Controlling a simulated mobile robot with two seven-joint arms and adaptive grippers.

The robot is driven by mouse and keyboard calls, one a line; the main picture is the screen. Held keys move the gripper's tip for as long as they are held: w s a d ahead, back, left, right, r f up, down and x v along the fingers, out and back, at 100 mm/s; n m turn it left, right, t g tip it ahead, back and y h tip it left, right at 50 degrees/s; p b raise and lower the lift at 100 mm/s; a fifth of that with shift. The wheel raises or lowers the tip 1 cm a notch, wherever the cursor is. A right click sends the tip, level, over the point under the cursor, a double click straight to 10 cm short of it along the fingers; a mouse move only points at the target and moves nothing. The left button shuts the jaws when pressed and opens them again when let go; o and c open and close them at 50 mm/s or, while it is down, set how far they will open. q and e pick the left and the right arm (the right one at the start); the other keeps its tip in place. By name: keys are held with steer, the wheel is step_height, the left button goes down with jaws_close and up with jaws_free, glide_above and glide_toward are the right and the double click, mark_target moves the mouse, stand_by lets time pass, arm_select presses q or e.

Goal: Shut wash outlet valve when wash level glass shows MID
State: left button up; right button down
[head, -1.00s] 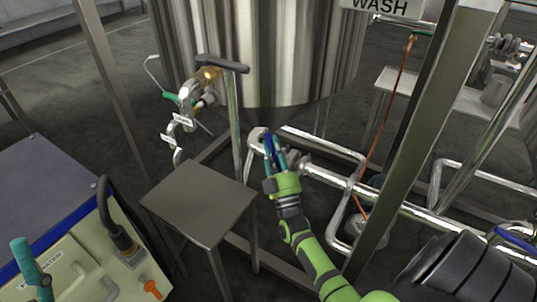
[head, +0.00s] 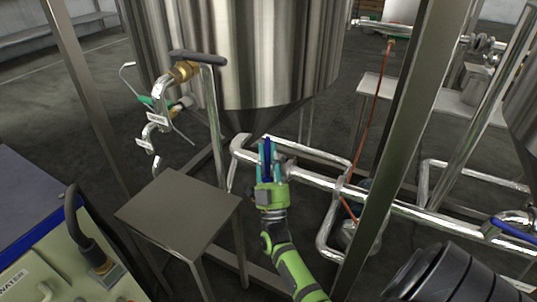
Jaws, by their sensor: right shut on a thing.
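The wash tank (head: 240,50) is the large steel vessel at the top middle; its lower cone narrows towards the outlet pipe (head: 312,178). My right gripper (head: 267,158) comes up from the bottom and is shut on the blue lever (head: 267,152) of the wash outlet valve, at the pipe just below the cone. The lever stands between its teal fingers; the valve body is mostly hidden behind them. I cannot make out the wash level glass or its marks in this view. My left gripper is not in view.
A small steel table (head: 180,215) stands left of my right gripper. A steel frame post (head: 405,140) rises to the right. Brass and steel valves (head: 183,72) with tags sit on the tank's left side. A cabinet (head: 50,265) fills the lower left. An orange line (head: 374,105) hangs behind the post.

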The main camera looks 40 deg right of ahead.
steer(key=shift+s+d, duration=0.1)
steer(key=c, duration=1)
jaws_free()
steer(key=shift+c, duration=0.2)
steer(key=shift+s+f, duration=0.1)
steer(key=shift+f, duration=0.15)
steer(key=v, duration=1.1)
steer(key=shift+s+a, duration=0.15)
steer(key=shift+a, duration=0.1)
steer(key=shift+f, duration=0.1)
